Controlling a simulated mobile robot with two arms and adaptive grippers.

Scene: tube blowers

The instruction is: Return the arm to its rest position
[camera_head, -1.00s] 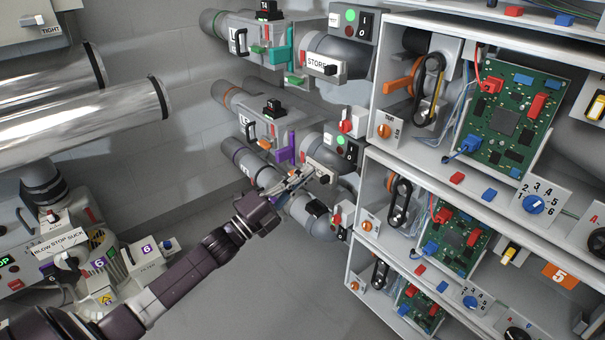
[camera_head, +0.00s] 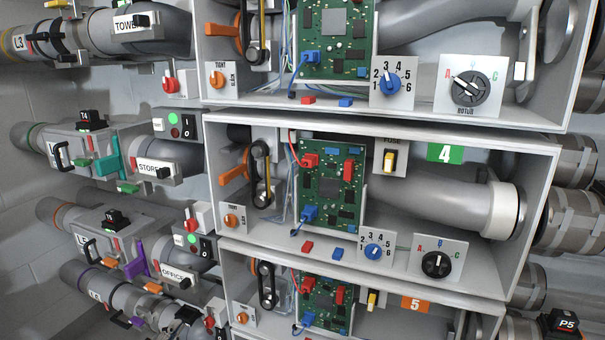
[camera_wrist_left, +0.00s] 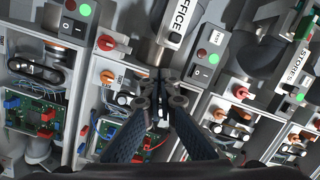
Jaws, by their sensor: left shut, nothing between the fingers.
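My left gripper (camera_wrist_left: 158,88) shows only in the left wrist view. Its two dark textured fingers come up from the bottom edge and meet at the middle, shut and empty. Beyond the fingertips is a grey tube unit with the OFFICE label (camera_wrist_left: 180,20). I cannot tell how far the tips are from it. In the head view neither arm nor gripper is in the picture, so the left arm's pose is hidden there. My right gripper is in no view.
The head view shows stacked open cabinets (camera_head: 380,125) with circuit boards (camera_head: 328,192) and dials. Left of them, grey tubes with STORE (camera_head: 157,168) and OFFICE (camera_head: 178,275) plates stick out, with levers and switch boxes (camera_head: 181,126). More metal tubes (camera_head: 575,205) are at the right edge.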

